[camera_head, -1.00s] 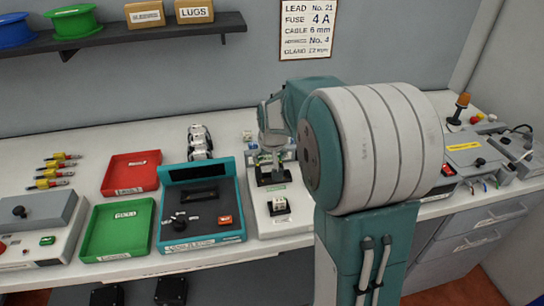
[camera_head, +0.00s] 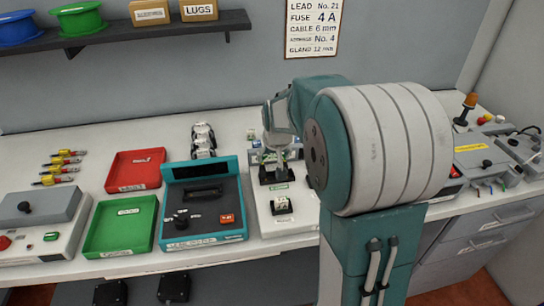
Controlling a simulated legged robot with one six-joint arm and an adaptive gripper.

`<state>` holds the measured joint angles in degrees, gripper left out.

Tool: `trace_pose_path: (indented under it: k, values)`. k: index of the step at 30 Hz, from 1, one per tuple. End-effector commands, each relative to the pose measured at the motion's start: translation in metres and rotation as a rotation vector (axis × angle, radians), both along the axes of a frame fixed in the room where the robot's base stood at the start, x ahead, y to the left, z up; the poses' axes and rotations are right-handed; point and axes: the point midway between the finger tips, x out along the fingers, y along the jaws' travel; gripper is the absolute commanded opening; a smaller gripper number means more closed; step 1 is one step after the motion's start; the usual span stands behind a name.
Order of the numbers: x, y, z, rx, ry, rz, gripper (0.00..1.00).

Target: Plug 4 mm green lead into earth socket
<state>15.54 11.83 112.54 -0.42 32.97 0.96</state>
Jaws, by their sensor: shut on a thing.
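My gripper (camera_head: 277,158) points down over the back part of a white station (camera_head: 276,222) in the middle of the bench. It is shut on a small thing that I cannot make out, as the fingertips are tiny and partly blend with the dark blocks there. A dark block with a green mark (camera_head: 281,187) sits just below it. I cannot identify the green lead or the earth socket for sure. Several small coloured lead ends (camera_head: 490,187) show by the grey tester (camera_head: 480,158) at the right. My arm hides the bench between the station and the tester.
An orange-topped beacon (camera_head: 466,108) stands at the back right. A shelf (camera_head: 125,37) hangs above.

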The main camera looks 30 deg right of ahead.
Motion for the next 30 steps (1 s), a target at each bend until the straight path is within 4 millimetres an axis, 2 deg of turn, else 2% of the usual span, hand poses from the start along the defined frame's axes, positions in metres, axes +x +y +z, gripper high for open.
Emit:
trace_pose_path:
  k: [30]
  values:
    - [0.0, -0.015, -0.002, 0.0, -0.001, 0.0, 0.36]
